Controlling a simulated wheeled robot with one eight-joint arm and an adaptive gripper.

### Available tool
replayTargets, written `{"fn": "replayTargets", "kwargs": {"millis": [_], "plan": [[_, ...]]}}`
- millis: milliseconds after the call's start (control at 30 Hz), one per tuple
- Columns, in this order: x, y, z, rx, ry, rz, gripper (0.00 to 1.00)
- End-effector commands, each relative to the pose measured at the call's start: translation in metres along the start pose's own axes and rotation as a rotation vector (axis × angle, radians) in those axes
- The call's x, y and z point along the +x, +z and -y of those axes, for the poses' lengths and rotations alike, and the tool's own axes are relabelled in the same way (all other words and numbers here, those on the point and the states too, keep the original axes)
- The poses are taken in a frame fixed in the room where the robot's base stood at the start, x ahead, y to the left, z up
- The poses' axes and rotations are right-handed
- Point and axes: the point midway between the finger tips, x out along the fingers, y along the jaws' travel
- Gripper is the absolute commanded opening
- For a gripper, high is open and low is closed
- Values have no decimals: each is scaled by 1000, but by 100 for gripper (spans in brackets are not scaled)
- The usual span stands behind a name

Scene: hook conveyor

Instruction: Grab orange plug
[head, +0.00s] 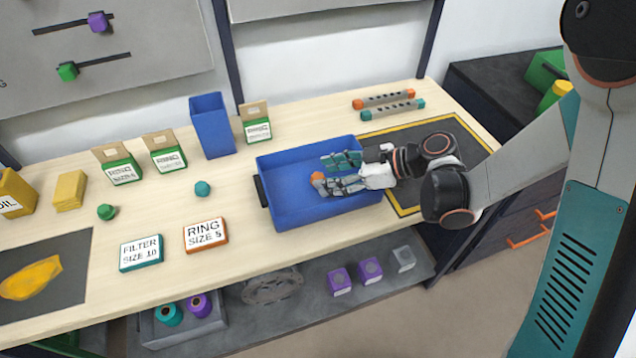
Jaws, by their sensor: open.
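A small orange plug (317,177) shows inside the blue bin (292,215), close to the fingertips of my gripper (325,172). My gripper reaches into the bin from the right, with its fingers spread apart. The lower finger lies right beside the plug and partly hides it. I cannot tell whether they touch. The plug's full shape is too small and covered to make out.
A teal plug (202,188) and a green plug (106,212) stand left of the bin. Label blocks (206,234), small boxes (168,155) and a tall blue container (211,127) surround them. Two perforated bars (392,108) lie behind a dark mat (462,150).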

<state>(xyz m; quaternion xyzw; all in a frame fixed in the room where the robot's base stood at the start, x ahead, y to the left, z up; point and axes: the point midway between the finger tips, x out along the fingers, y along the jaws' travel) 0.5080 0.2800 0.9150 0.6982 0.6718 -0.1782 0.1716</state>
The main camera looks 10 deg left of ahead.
Motion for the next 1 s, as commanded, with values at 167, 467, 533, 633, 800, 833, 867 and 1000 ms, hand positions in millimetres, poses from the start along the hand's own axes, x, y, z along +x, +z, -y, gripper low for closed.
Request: {"fn": "replayTargets", "kwargs": {"millis": [167, 467, 533, 633, 800, 833, 867, 1000], "plan": [[22, 1, 0, 0, -1, 0, 52], [21, 0, 0, 1, 1, 0, 31], [21, 0, 0, 1, 1, 0, 16], [21, 0, 0, 1, 1, 0, 15], [21, 0, 0, 1, 1, 0, 14], [21, 0, 0, 1, 1, 0, 14], [21, 0, 0, 1, 1, 0, 14], [19, -4, 0, 1, 1, 0, 14]]}}
